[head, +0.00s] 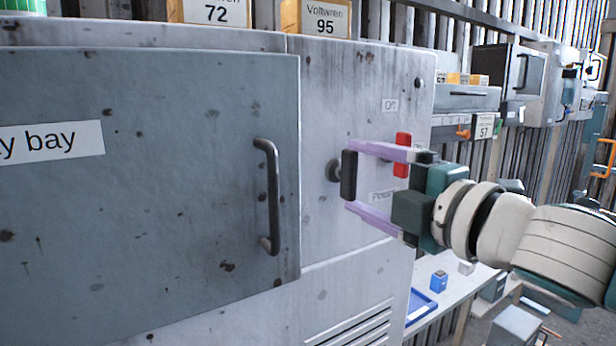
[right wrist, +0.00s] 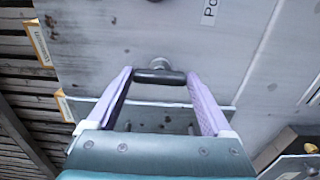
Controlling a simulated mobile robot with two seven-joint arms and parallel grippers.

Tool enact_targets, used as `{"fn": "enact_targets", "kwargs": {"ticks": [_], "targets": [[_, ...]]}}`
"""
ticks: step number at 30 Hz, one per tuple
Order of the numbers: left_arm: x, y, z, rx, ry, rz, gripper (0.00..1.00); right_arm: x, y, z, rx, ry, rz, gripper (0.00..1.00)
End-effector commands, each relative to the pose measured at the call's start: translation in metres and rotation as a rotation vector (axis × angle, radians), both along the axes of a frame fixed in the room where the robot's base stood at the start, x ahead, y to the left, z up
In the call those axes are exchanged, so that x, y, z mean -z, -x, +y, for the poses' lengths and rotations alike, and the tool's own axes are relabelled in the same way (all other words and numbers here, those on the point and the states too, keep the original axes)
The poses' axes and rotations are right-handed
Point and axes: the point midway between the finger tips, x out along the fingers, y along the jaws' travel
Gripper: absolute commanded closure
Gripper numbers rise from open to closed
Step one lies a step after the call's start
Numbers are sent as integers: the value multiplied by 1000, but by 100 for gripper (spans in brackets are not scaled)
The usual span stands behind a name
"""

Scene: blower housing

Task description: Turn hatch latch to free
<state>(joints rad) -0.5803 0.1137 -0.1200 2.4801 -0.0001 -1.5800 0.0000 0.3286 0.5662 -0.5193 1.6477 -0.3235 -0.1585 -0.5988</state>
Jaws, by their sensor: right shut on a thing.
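The hatch latch (head: 348,175) is a short dark bar on a round stub, on the pale cabinet face right of the grey hatch door (head: 200,190). The bar stands upright in the head view. My right gripper (head: 349,176) reaches in from the right, its lilac fingers at the bar's upper and lower ends, shut on it. In the right wrist view the latch (right wrist: 160,77) spans between the fingertips (right wrist: 160,75). The door has a dark vertical pull handle (head: 268,196) and looks closed or nearly so. My left gripper is not in view.
Vent slots (head: 350,328) lie below. Numbered boxes (head: 318,18) stand on top. A bench (head: 450,285) with a blue tray stands to the right.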

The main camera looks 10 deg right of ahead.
Motion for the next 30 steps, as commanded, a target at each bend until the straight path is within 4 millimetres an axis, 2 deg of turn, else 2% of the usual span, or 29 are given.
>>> {"fn": "enact_targets", "kwargs": {"ticks": [12, 13, 17, 25, 30], "targets": [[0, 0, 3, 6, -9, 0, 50, -1, 0, 0, -1, -13, 3, 71], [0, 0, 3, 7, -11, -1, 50, -1, 0, 0, -1, -13, 3, 14], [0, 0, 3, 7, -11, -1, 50, -1, 0, 0, -1, -11, 2, 0], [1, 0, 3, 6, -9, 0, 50, 0, 1, 0, 0, -9, 2, 0], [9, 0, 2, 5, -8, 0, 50, 3, 15, -6, -1, -7, 2, 0]]}}
